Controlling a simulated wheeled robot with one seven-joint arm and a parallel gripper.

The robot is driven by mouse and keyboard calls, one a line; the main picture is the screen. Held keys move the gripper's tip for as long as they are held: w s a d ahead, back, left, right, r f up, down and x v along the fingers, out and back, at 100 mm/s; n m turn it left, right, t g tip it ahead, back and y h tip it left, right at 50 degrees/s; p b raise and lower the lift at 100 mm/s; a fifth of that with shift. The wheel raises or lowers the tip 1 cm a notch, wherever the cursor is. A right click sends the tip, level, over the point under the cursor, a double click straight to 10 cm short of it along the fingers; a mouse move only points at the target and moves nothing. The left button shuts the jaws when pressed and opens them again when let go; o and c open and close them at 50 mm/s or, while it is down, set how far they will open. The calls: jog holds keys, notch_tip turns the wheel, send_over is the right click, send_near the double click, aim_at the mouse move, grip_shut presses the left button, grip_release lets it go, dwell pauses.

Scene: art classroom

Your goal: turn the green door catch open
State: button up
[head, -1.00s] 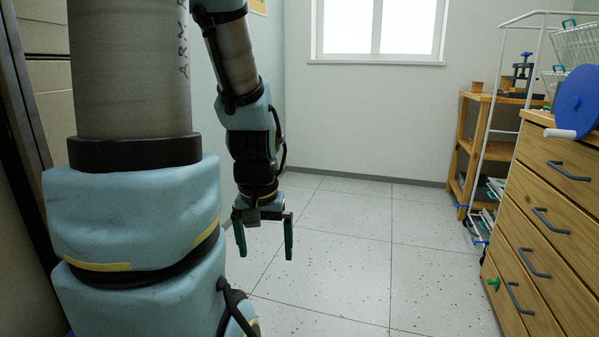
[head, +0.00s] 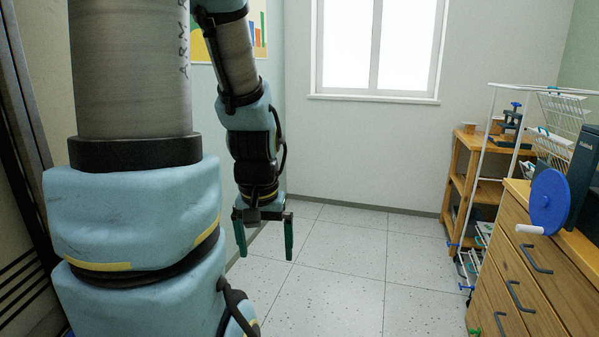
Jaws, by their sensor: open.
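A small green piece (head: 474,332) shows at the bottom edge of the head view, low on the near left edge of the wooden drawer cabinet. It is mostly cut off by the frame, so I cannot tell its shape or whether it is the door catch or how it is turned. My gripper (head: 265,250) hangs pointing down left of centre, its two dark green fingers apart with nothing between them. It is well to the left of the cabinet and touches nothing.
The wooden drawer cabinet (head: 505,262) with grey handles stands at right, a blue disc (head: 550,202) on top. Behind it are a white wire rack (head: 488,133) and a wooden shelf (head: 459,183). The tiled floor (head: 340,265) in the middle is clear, up to the window wall.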

notch_tip(320, 180, up, 6)
jog(key=p, duration=0.3)
jog(key=shift+f, duration=0.25)
